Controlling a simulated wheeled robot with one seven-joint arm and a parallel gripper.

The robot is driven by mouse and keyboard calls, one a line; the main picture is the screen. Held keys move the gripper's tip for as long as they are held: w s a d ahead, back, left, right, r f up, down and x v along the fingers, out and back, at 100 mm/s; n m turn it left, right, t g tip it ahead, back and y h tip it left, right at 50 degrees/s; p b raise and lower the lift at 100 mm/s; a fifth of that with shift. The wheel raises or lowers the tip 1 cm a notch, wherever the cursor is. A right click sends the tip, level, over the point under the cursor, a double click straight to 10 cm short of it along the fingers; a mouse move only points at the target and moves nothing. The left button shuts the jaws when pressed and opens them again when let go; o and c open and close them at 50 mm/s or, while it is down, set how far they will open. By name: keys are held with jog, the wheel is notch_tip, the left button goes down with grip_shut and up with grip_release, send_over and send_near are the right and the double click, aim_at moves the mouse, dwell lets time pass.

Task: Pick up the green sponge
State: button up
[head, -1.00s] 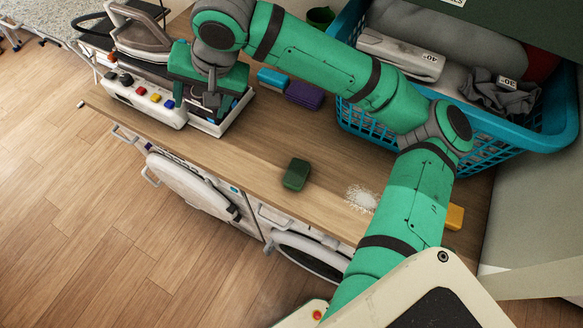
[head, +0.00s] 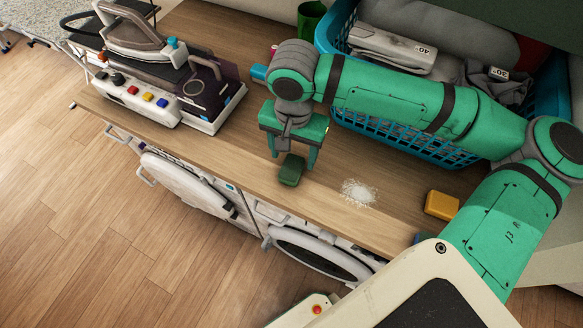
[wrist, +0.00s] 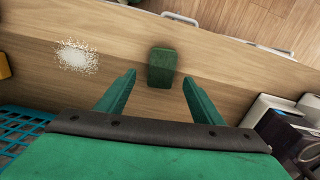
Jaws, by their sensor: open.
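The dark green sponge (head: 291,170) lies on the wooden counter near its front edge. In the wrist view the sponge (wrist: 161,68) sits ahead of the fingertips, roughly centred between them. My gripper (head: 294,165) is above the counter just behind the sponge, pointing down. Its two fingers are spread apart with nothing between them in the wrist view (wrist: 159,82). I cannot tell from these views how high the fingertips are above the counter.
A white powder patch (head: 358,192) and a yellow sponge (head: 441,205) lie to the right. A blue laundry basket (head: 400,140) with cloths stands behind. An ironing station (head: 150,95) is at left. The counter's front edge (head: 240,188) is close, above washing machines (head: 315,252).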

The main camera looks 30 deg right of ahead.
aim_at(292, 167)
jog(key=shift+a+f, duration=0.2)
jog(key=shift+f, duration=2.45)
jog(key=shift+c, duration=0.6)
jog(key=c, duration=1)
